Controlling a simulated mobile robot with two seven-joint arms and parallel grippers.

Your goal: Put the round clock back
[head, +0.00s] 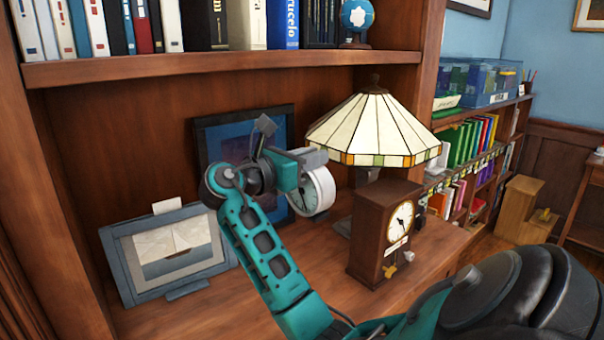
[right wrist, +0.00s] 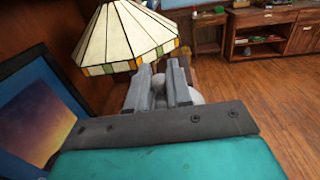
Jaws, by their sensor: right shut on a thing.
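The round clock (head: 322,188), with a white rim and pale face, is held up in front of the bookcase's lower compartment. My right gripper (head: 312,160) is shut on it near its top edge, and the clock appears to hang clear of the shelf. In the right wrist view the fingers (right wrist: 172,84) are close together, with a small whitish part of the clock (right wrist: 193,97) showing behind them. Most of the clock is hidden there. My left gripper is not in view.
A wooden pendulum clock (head: 372,240) stands right of the round clock, before a stained-glass lamp (head: 372,128). A dark-framed picture (head: 222,132) leans behind, and a grey-blue framed picture (head: 125,262) stands left. Books line the upper shelf (head: 200,66). The shelf between has some bare room.

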